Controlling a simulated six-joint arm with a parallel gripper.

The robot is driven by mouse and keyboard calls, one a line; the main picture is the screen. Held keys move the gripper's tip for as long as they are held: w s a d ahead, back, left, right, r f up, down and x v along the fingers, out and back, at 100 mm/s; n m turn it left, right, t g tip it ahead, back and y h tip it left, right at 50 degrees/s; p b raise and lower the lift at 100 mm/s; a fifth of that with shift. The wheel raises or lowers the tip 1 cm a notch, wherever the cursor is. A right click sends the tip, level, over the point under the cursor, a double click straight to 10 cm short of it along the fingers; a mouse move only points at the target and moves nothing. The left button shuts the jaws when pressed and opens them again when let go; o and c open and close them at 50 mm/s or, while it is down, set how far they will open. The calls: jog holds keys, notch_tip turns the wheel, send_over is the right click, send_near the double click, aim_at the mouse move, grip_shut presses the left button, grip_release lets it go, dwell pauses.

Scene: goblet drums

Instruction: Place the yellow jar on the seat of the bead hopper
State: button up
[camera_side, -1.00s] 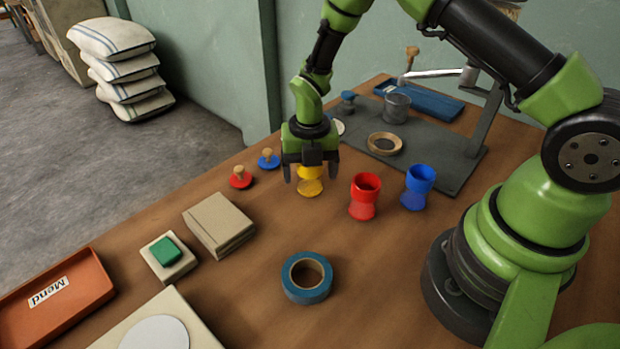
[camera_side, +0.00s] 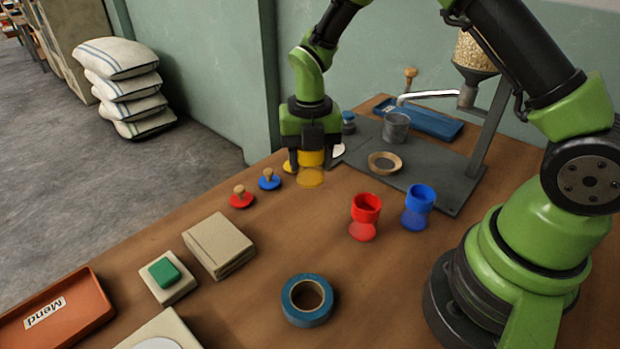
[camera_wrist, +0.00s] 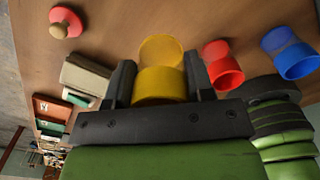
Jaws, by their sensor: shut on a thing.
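The yellow jar (camera_side: 311,178) is hourglass-shaped with a see-through lower half. My gripper (camera_side: 313,160) is shut around its upper part, with the jar upright and seemingly just above the table; the exact gap is hard to tell. In the wrist view the yellow jar (camera_wrist: 160,85) sits between both fingers of my gripper (camera_wrist: 160,82). The bead hopper (camera_side: 474,52) stands at the back right, its funnel full of beads and partly hidden by my arm. On its grey base plate (camera_side: 440,180) lies an empty tan ring (camera_side: 385,162), apparently the seat, right of my gripper.
A red jar (camera_side: 364,215) and a blue jar (camera_side: 418,206) stand right of my gripper, near the plate. A metal cup (camera_side: 396,127) is behind the ring. Red (camera_side: 241,197) and blue (camera_side: 269,179) knobbed pieces lie left. Blue tape (camera_side: 307,300) lies in front.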

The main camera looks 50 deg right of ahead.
jog(key=shift+d+r+m, duration=0.2)
jog(key=shift+d+r, duration=0.05)
jog(key=shift+r, duration=0.3)
jog(key=shift+d+r+m, duration=0.2)
jog(key=shift+d+r, duration=0.05)
jog(key=shift+r, duration=0.3)
jog(key=s+d+m, duration=0.2)
jog(key=d+m, duration=0.8)
jog(key=s+d+m, duration=0.3)
jog(key=d+m, duration=0.7)
jog(key=shift+m, duration=0.3)
jog(key=f, duration=0.8)
jog(key=shift+w+d+f, duration=0.1)
jog(key=shift+w+d, duration=0.05)
jog(key=shift+d, duration=0.05)
jog(key=o, duration=1)
jog(key=shift+f, duration=0.1)
jog(key=shift+c, duration=0.2)
